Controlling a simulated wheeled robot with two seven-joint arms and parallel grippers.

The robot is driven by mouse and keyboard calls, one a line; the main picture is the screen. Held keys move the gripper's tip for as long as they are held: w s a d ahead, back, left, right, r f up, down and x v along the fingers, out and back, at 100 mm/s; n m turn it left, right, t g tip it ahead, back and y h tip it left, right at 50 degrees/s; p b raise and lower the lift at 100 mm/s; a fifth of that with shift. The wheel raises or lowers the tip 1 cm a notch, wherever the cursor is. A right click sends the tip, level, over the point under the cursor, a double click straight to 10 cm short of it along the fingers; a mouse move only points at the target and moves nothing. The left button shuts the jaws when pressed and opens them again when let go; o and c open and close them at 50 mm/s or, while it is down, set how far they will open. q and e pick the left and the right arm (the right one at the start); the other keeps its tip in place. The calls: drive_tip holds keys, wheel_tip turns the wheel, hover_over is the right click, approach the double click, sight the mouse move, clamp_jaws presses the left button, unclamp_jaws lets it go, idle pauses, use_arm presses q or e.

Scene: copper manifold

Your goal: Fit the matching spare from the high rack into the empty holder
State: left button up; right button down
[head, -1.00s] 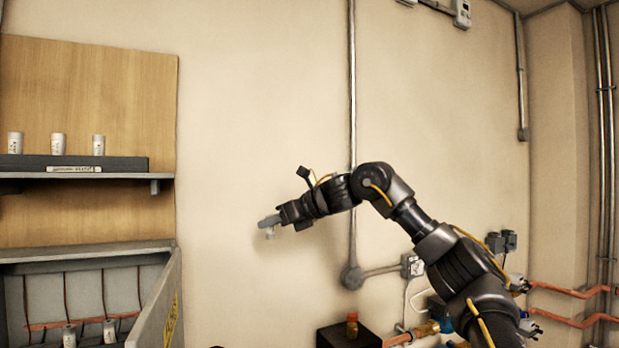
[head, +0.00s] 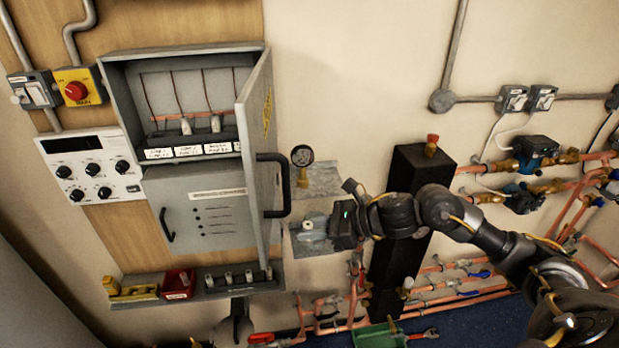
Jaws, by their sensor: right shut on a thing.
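My right gripper (head: 318,229) is shut on a small pale spare, held in front of the wall to the right of the open grey cabinet (head: 190,62). The spare is largely hidden by the fingers. Inside the cabinet, two white cylinders (head: 186,126) (head: 215,123) stand in the middle of a dark holder row above white labels (head: 188,150). No cylinder shows at the row's left end; its right end is partly behind the door.
The cabinet door (head: 257,150) stands open between my right gripper and the holders, with a dark handle (head: 284,185) sticking out. A pressure gauge (head: 302,156) is just above the gripper. Below is a ledge with a red bin (head: 178,284) and several small cylinders (head: 248,275).

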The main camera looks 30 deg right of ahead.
drive_tip(key=s+f+b, duration=0.3)
drive_tip(key=f+b, duration=0.3)
drive_tip(key=f, duration=0.2)
drive_tip(key=s+a+f+b, duration=0.1)
drive_tip(key=s+f+b, duration=0.2)
drive_tip(key=f+b, duration=0.4)
drive_tip(key=shift+s+f, duration=0.3)
drive_tip(key=shift+f, duration=0.4)
